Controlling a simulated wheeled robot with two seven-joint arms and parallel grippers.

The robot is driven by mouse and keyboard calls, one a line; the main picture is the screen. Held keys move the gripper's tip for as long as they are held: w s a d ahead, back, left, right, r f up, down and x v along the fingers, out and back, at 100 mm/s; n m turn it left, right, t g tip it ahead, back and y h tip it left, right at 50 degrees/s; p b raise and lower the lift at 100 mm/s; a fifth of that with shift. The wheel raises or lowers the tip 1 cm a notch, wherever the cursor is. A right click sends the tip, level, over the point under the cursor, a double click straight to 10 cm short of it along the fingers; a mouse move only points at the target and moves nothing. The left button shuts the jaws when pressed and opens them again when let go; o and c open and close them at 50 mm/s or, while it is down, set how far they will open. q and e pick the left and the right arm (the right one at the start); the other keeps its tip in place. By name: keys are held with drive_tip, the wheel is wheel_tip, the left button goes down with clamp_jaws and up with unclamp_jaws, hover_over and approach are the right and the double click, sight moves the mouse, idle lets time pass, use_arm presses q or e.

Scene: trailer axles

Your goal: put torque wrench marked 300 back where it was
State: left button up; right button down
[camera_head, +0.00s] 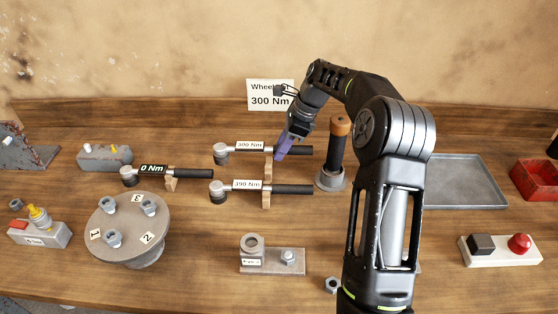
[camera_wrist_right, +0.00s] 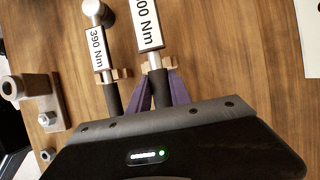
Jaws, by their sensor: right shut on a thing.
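The torque wrench marked 300 Nm (camera_head: 250,146) lies level, its head to the left and black handle to the right. Its handle is at a small wooden rest (camera_head: 268,166); I cannot tell whether it fully bears on it. My right gripper (camera_head: 282,152), with purple fingers, is shut on the black handle just right of the rest. In the right wrist view the handle (camera_wrist_right: 160,88) runs between the fingers, and the label is partly cut off. The wrench marked 390 Nm (camera_head: 247,185) lies on its rest just in front. My left gripper is not in view.
A wrench marked 0 Nm (camera_head: 153,170) lies on a rest to the left. A post with a brown top (camera_head: 337,150) stands close right of the gripper. A sign reading 300 Nm (camera_head: 268,95) stands behind. A round plate with nuts (camera_head: 130,235) is front left; a grey tray (camera_head: 465,180) is right.

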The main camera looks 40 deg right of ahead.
drive_tip(key=shift+f+p, duration=0.45)
drive_tip(key=shift+f, duration=2.05)
drive_tip(key=c, duration=1.2)
unclamp_jaws()
drive_tip(key=b+v, duration=0.1)
drive_tip(key=v, duration=0.6)
drive_tip(key=shift+r, duration=0.3)
